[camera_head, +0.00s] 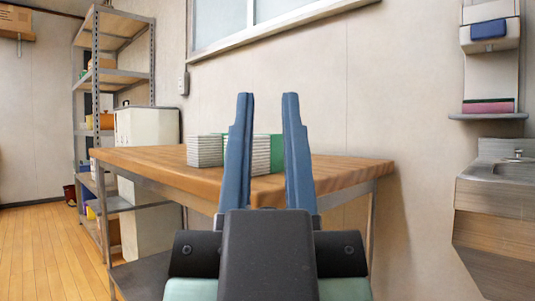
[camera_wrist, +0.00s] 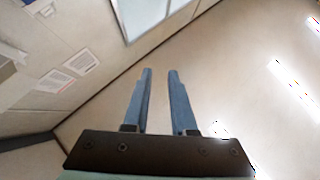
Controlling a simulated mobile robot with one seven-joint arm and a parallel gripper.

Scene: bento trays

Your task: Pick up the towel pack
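My gripper (camera_head: 268,98) points up in the head view with its two blue fingers apart and nothing between them. It also shows open and empty in the wrist view (camera_wrist: 160,72). Two white, finely ridged stacks stand on the wooden table: a left stack (camera_head: 205,151) and a right stack (camera_head: 262,155), the latter partly hidden behind the fingers. A green block (camera_head: 276,150) is beside the right stack, also partly hidden. I cannot tell which of these is the towel pack. The gripper is in front of them, not touching.
The wooden table (camera_head: 130,157) has clear top at its left and right ends. A metal shelf rack (camera_head: 112,75) and a white cabinet (camera_head: 150,130) stand behind left. A metal sink (camera_head: 500,190) is at right. The wrist view shows walls and a window (camera_wrist: 142,15).

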